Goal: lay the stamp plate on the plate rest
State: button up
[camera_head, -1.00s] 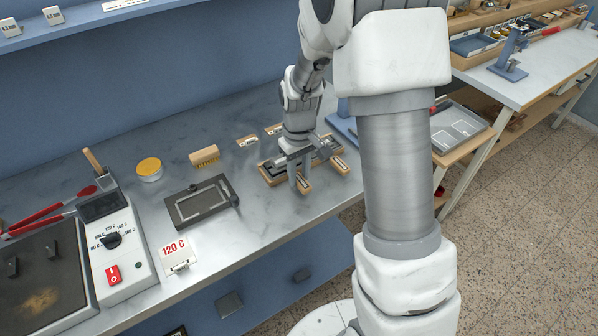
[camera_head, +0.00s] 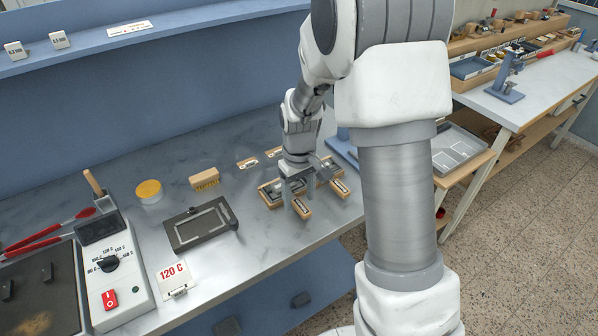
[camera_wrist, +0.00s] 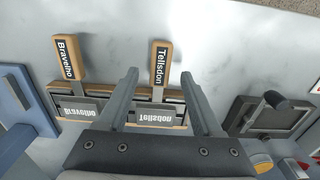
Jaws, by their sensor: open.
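A wooden rack (camera_head: 264,193) on the bench holds two stamp plates side by side. Each has a metal face with mirrored lettering and a wooden handle. The Tellisdon plate (camera_wrist: 153,116) has its handle (camera_wrist: 160,62) between my fingers. The Bravelho plate (camera_wrist: 78,108) lies to its left in the wrist view. In the head view their handles stick out to the front, Tellisdon's (camera_head: 302,208) left of Bravelho's (camera_head: 340,187). My gripper (camera_wrist: 158,76) is open over the rack, with one finger each side of the Tellisdon handle and gaps between. I cannot tell which thing is the plate rest.
A dark framed block (camera_head: 199,226) with a knob sits left of the rack. Further left are a 120 C card (camera_head: 174,275), a control box (camera_head: 110,262) and a hot plate (camera_head: 40,290). A yellow-lidded tin (camera_head: 149,191) and wooden block (camera_head: 205,179) stand behind.

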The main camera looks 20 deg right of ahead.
notch_tip(320, 180, up, 17)
jog(key=p, duration=0.1)
jog(key=shift+f, duration=0.15)
dwell(0.4)
jog(key=s+r+m+t, duration=0.1)
jog(key=s+r+t, duration=0.1)
jog(key=s, duration=0.8)
jog(key=s+r+m+t, duration=0.2)
jog(key=s+r, duration=0.3)
jog(key=s, duration=0.5)
jog(key=shift+s+m+t, duration=0.2)
jog(key=shift+m+t, duration=0.1)
jog(key=shift+t, duration=0.5)
jog(key=shift+c, duration=1.4)
jog(key=shift+a, duration=0.1)
jog(key=shift+a, duration=0.1)
